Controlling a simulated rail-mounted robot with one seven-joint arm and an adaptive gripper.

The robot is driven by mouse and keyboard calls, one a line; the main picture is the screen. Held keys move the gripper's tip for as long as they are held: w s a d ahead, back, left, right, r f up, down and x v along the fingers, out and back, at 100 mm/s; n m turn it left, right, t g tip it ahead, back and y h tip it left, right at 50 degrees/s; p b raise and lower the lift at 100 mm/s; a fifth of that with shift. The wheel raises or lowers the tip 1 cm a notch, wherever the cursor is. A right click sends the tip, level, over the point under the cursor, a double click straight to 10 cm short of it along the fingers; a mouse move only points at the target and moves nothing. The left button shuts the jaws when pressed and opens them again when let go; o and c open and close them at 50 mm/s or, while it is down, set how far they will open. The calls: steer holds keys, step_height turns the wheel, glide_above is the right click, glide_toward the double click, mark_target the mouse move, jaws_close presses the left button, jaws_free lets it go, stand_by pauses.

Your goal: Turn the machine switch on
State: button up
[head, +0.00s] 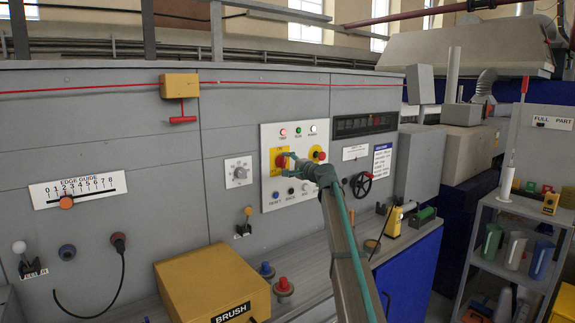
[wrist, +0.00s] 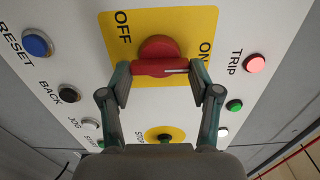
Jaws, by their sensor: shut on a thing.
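The machine switch is a red rotary knob with a bar handle (wrist: 158,66) on a yellow plate (wrist: 115,42) marked OFF and ON. In the wrist view the bar lies level across the picture, and the white mark at its right end points toward the ON side. My gripper (wrist: 162,76) is shut on the bar, one finger at each end. In the head view the red switch (head: 281,161) sits on the white control panel (head: 272,133), partly hidden by my gripper (head: 286,162).
Trip lamp (wrist: 254,63) glows red. Beside the switch are a blue reset button (wrist: 36,44), a black back button (wrist: 70,92) and a red stop button (head: 318,154) on a yellow disc.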

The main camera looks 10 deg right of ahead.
steer(key=o, duration=1.1)
steer(key=shift+o, duration=0.2)
steer(key=shift+s, duration=0.15)
steer(key=v, duration=1.2)
